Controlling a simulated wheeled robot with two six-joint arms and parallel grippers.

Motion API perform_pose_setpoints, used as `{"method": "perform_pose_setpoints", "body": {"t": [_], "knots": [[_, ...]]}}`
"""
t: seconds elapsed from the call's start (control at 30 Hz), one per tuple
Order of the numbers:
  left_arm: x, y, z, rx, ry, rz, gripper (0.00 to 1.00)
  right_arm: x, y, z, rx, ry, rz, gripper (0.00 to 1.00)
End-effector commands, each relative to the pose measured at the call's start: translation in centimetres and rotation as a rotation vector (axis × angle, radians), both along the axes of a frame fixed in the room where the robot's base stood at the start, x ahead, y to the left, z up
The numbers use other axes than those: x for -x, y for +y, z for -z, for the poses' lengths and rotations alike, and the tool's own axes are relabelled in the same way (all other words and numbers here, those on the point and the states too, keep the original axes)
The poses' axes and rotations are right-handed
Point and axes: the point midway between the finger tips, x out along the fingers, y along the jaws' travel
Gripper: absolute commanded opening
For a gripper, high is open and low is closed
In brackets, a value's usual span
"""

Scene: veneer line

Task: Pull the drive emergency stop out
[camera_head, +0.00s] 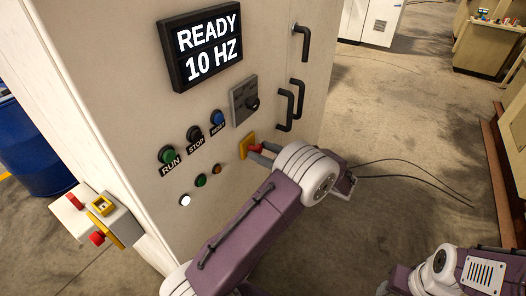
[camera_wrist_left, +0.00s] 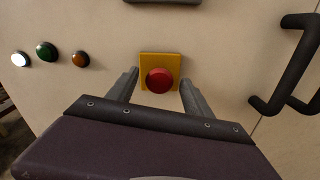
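The drive emergency stop is a red mushroom button (camera_wrist_left: 159,80) on a square yellow plate (camera_wrist_left: 147,60), low on the pale cabinet front. In the head view the red button (camera_head: 256,149) is partly covered by my left gripper, beside its yellow plate (camera_head: 245,144). My left gripper (camera_wrist_left: 160,84) is open, with one grey finger on each side of the button and a gap at both sides. It also shows in the head view (camera_head: 261,154), reaching in from the right of the button. My right arm shows at the lower right, its fingers out of view.
Green RUN (camera_head: 167,154), black STOP (camera_head: 194,133) and blue (camera_head: 217,118) buttons, several lamps and a rotary switch (camera_head: 245,100) surround the spot. Black handles (camera_head: 290,104) stick out to the right. A side box (camera_head: 122,228) has another red button (camera_head: 97,238). Floor at right is mostly clear.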

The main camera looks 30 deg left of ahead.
Motion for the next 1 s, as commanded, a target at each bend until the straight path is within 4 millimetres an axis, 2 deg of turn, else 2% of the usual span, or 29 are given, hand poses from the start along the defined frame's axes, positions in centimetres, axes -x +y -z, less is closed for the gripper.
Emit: {"method": "perform_pose_setpoints", "body": {"t": [0.13,0.23,0.5,0.6,0.73,1.0], "knots": [[0.0,-0.1,0.0,0.000,0.000,0.000,0.59,0.0,0.0,0.0,0.000,0.000,0.000,0.54],[0.0,-1.1,0.1,0.000,-0.002,0.003,0.59,0.0,0.0,0.3,0.000,0.000,0.000,0.54],[0.5,-7.0,0.2,0.001,-0.002,0.003,0.59,0.0,0.0,1.3,0.000,0.000,0.000,0.54],[0.6,-8.4,0.1,-0.001,-0.001,0.002,0.59,0.0,0.0,1.4,0.000,0.000,0.000,0.54],[0.7,-9.1,0.1,0.000,0.000,0.001,0.59,0.0,0.0,1.4,0.000,0.000,0.000,0.54],[0.7,-9.1,0.0,-0.001,0.001,0.000,0.59,0.0,0.0,1.4,0.000,0.000,0.000,0.54]]}}
